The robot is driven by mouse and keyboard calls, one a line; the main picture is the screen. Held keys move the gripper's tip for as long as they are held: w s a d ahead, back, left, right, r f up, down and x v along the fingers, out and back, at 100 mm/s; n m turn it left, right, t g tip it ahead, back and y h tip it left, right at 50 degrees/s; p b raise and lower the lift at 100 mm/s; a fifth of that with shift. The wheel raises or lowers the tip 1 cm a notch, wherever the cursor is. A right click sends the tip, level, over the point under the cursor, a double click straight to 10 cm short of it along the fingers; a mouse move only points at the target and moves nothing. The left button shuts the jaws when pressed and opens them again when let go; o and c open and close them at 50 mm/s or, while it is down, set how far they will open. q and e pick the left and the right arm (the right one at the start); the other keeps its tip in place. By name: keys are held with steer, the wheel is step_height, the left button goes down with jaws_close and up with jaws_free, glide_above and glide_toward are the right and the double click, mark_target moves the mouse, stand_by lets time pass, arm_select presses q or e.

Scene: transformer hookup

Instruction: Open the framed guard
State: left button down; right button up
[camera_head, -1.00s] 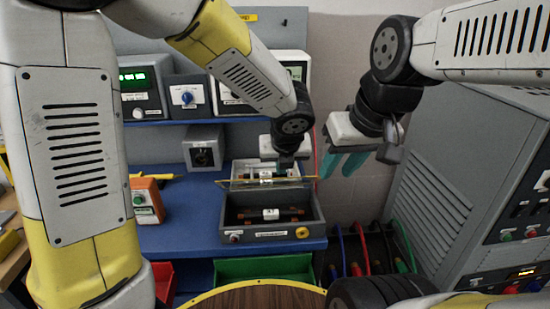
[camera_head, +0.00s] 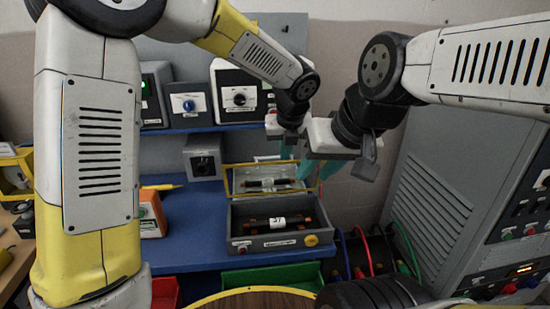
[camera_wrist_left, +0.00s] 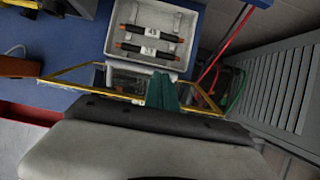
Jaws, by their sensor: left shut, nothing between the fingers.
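The framed guard (camera_head: 234,181) is a clear panel in a yellow frame. It stands raised along the back of the grey open box (camera_head: 236,217), and a dark rod with a white label shows in its panel.
The box holds dark rods with white labels (camera_head: 277,222). Instruments (camera_head: 187,103) fill the shelf behind. An orange device (camera_head: 152,213) stands left on the blue bench (camera_head: 190,235). A grey cabinet (camera_head: 440,180) and coloured cables (camera_head: 372,250) are at right.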

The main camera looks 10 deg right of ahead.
arm_select(q)
steer(key=w+f, duration=0.1)
steer(key=w, duration=0.8)
steer(key=shift+f, duration=0.2)
steer(key=shift+w, duration=0.1)
steer(key=v, duration=0.8)
steer(key=s+a+r+n, duration=0.2)
steer(key=s+a+n, duration=0.2)
steer(key=a+n, duration=0.25)
steer(key=s+a+r+n, duration=0.3)
steer(key=s+a+n, duration=0.25)
steer(key=a, duration=0.25)
steer(key=s+a+f+n+h, duration=0.1)
steer(key=s+a+n, duration=0.5)
steer(key=s+n, duration=0.3)
steer(key=s+a+f+n+t+h, duration=0.1)
steer(key=s+a+n, duration=0.5)
steer(key=n, duration=0.8)
steer(key=s+f, duration=0.1)
steer(key=s, duration=0.2)
